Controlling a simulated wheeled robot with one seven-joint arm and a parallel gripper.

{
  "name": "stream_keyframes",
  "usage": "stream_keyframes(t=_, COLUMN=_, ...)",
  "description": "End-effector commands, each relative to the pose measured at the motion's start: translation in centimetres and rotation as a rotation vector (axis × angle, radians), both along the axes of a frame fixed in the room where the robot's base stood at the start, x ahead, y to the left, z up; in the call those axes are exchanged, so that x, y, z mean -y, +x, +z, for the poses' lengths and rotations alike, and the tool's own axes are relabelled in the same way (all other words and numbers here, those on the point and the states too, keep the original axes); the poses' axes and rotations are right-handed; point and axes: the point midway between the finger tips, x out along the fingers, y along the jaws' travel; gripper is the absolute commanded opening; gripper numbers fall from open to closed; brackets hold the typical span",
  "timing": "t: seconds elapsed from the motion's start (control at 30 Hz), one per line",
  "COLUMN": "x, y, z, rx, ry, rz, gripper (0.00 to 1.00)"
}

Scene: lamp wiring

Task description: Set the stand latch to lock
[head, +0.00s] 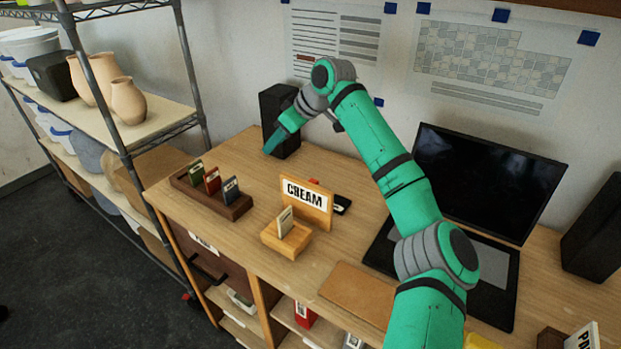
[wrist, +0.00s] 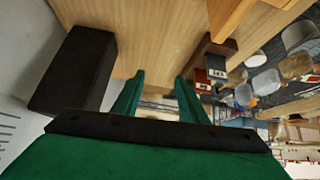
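I cannot make out a latch or a lock mark in either view. A wooden stand with a sign reading CREAM (head: 307,194) is upright on the desk. In front of it is a small wooden block (head: 270,236) with a pale card (head: 285,222) standing in it. My gripper (head: 271,143) is above the back left of the desk, beside the left black speaker and apart from the stand. In the wrist view, my gripper's two green fingers (wrist: 160,82) are spread with nothing between them.
The left speaker (head: 277,112) also shows in the wrist view (wrist: 75,72). A dark wooden rack (head: 238,207) holds a green, a red and a dark card. The desk (head: 240,150) is bare behind the rack.

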Motion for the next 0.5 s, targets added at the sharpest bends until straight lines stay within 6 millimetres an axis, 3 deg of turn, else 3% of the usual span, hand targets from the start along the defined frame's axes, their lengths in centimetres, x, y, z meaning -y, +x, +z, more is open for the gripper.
stream_keyframes(t=0.03, x=4.0, y=-0.3, z=-0.5, rx=-0.031, ry=-0.063, rz=-0.023, gripper=0.39)
stream_keyframes(t=0.1, x=8.1, y=-1.0, z=-1.1, rx=-0.078, ry=-0.134, rz=-0.043, gripper=0.39)
stream_keyframes(t=0.2, x=12.0, y=-2.0, z=-1.7, rx=-0.127, ry=-0.201, rz=-0.059, gripper=0.39)
stream_keyframes(t=0.33, x=14.2, y=-2.6, z=-2.0, rx=-0.156, ry=-0.236, rz=-0.07, gripper=0.39)
stream_keyframes(t=0.5, x=13.8, y=-2.4, z=-3.5, rx=-0.16, ry=-0.238, rz=-0.069, gripper=0.39)
